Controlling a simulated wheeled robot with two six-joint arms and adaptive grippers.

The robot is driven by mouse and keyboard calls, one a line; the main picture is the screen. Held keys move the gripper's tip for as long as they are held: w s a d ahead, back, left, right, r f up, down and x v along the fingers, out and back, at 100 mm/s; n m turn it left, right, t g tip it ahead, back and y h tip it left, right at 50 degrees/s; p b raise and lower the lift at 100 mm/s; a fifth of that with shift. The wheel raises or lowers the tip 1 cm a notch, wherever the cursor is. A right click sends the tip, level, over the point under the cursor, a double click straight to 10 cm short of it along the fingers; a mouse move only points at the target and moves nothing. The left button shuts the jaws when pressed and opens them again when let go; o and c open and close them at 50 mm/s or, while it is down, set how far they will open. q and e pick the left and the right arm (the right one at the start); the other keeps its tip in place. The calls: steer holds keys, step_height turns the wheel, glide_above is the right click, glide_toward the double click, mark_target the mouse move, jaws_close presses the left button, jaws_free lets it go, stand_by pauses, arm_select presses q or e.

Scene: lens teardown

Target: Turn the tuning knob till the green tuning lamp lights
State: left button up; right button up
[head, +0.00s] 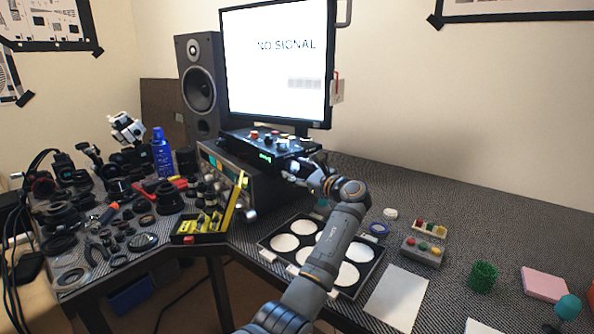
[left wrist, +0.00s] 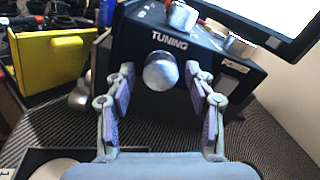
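The silver tuning knob (left wrist: 160,70) sticks out of the front of a black box (left wrist: 195,55), under the white word TUNING, in the left wrist view. My left gripper (left wrist: 160,100) is open, with one finger on each side of the knob. Gaps show between both finger pads and the knob. In the head view my left gripper (head: 300,172) is at the front of the black box (head: 240,142) below the monitor, and it largely hides the knob. A small green glow (head: 265,156) shows on the box front; I cannot tell whether it is the tuning lamp. My right gripper is not in view.
The monitor (head: 275,60) reads NO SIGNAL. A larger silver-fronted unit (head: 211,164) stands under the box. A yellow-sided tray (head: 199,238) stands at left, and a black tray with white discs (head: 343,286) lies below my arm. Lens parts crowd the left table.

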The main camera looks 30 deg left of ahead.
arm_select(q)
steer(key=v, duration=1.2)
stand_by(0.3)
